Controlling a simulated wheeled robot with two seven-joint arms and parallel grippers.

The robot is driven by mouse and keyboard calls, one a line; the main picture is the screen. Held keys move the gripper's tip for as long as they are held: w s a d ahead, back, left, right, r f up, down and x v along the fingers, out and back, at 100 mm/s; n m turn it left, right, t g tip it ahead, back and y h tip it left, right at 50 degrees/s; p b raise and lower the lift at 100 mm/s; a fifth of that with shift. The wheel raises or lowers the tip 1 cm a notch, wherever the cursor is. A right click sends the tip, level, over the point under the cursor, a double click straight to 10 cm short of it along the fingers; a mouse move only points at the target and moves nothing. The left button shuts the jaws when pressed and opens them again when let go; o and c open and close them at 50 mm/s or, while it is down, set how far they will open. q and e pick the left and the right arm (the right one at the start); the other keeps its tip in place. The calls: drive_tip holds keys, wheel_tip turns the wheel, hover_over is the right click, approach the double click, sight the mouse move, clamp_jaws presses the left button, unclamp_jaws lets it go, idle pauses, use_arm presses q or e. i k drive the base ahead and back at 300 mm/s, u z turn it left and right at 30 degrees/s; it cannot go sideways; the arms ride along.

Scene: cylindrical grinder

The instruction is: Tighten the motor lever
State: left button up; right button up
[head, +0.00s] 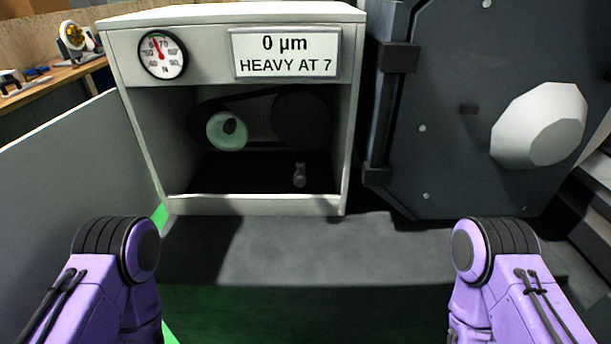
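A small grey lever (300,175) stands on the dark floor inside the open cabinet (255,205), towards its right side. Behind it are a pale green pulley (227,130) at left and a large dark wheel (300,118) at right, with a dark belt around them. A round dial (163,55) on the cabinet front has a red needle pointing near the top, slightly left. My two purple arms show at the lower left and lower right, well short of the cabinet. Neither gripper is in view.
A sign (285,54) on the cabinet reads "0 µm, HEAVY AT 7". A large dark door (455,130) with a white faceted knob (538,125) stands at right. A grey panel (75,165) stands at left. The floor (300,250) before the cabinet is clear.

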sight(299, 181)
drive_tip(key=z, duration=0.4)
drive_tip(key=k, duration=0.85)
drive_tip(key=z, duration=0.7)
drive_tip(key=i, duration=0.35)
drive_tip(key=u, duration=0.05)
